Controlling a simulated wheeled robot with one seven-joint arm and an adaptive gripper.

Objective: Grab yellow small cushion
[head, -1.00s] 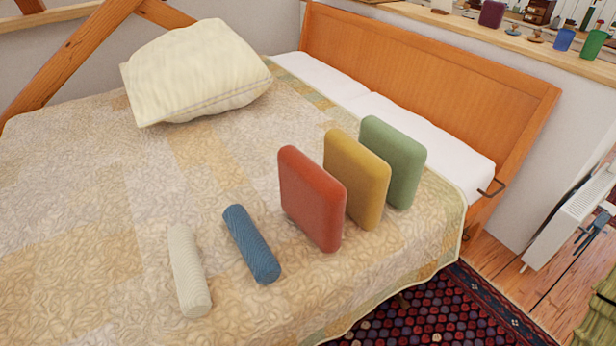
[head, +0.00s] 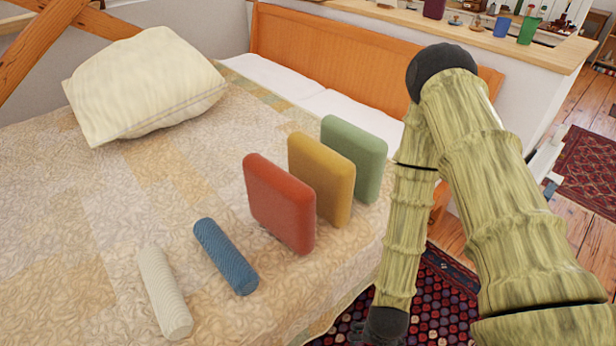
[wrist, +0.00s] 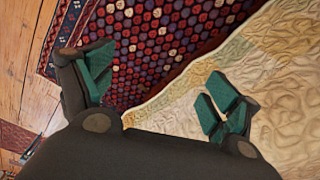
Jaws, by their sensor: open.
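The yellow small cushion (head: 321,178) stands upright on the bed, between a red cushion (head: 279,204) and a green cushion (head: 354,158). Part of its face is hidden behind the red one. My gripper (wrist: 160,98) is open and empty in the wrist view, with teal finger pads spread apart. It hangs above the patterned rug and the bed's quilt edge. In the head view only a dark part of it shows at the bottom edge, right of and nearer than the cushions. No cushion shows in the wrist view.
A blue roll (head: 226,256) and a cream roll (head: 165,293) lie on the quilt left of the cushions. A large cream pillow (head: 145,85) lies further back. The wooden headboard (head: 330,58) stands behind. The patterned rug (head: 440,300) covers the floor beside the bed.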

